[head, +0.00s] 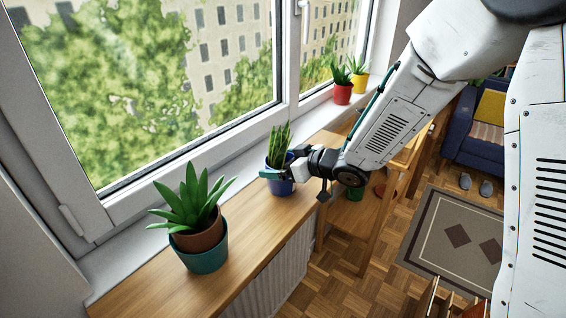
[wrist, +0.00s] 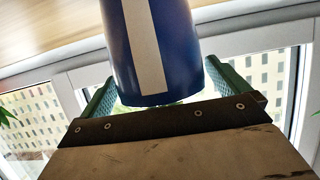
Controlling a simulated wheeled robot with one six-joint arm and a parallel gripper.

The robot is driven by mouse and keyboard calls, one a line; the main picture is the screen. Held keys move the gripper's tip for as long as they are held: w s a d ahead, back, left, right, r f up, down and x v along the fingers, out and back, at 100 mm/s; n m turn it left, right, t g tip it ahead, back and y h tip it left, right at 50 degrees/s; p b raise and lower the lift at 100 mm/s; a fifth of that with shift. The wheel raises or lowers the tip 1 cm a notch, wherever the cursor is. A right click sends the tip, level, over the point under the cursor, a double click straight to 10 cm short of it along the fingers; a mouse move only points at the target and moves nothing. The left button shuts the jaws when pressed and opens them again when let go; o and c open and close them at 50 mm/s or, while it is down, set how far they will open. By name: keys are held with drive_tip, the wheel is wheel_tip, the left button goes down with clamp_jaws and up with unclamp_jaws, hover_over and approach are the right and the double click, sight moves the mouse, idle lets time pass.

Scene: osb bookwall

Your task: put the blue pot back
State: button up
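The blue pot (head: 283,188) holds an upright spiky green plant (head: 279,147) and is over the wooden ledge by the window in the head view. I cannot tell for sure whether its base touches the wood. In the wrist view the blue pot (wrist: 180,50) has a white vertical stripe and fills the space between my green fingers. My gripper (head: 280,173) reaches it from the right. In the wrist view both fingertips of my gripper (wrist: 160,75) meet the pot's sides, so it looks shut on the pot. Part of the pot is hidden by the gripper in the head view.
A teal pot (head: 203,258) with a broad-leaved plant stands nearer on the wooden ledge (head: 250,240). A red pot (head: 343,94) and a yellow pot (head: 360,82) stand farther along by the window. The ledge is clear between the teal and blue pots.

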drive_tip(key=shift+r, duration=0.2)
drive_tip(key=v, duration=1.2)
drive_tip(key=s+d+r+m+t+h, duration=0.1)
drive_tip(key=d+r+m+h, duration=0.2)
drive_tip(key=d+h, duration=0.4)
drive_tip(key=s+d+r+m+t+h, duration=0.15)
drive_tip(key=d+r+m+h, duration=0.25)
drive_tip(key=d, duration=0.5)
drive_tip(key=s+r+m+g, duration=0.1)
drive_tip(key=s+m+g, duration=0.2)
drive_tip(key=s+g, duration=0.6)
drive_tip(key=s, duration=1.6)
drive_tip(key=shift+s+d+g, duration=0.3)
drive_tip(key=shift+s+g, duration=0.05)
drive_tip(key=shift+r, duration=0.1)
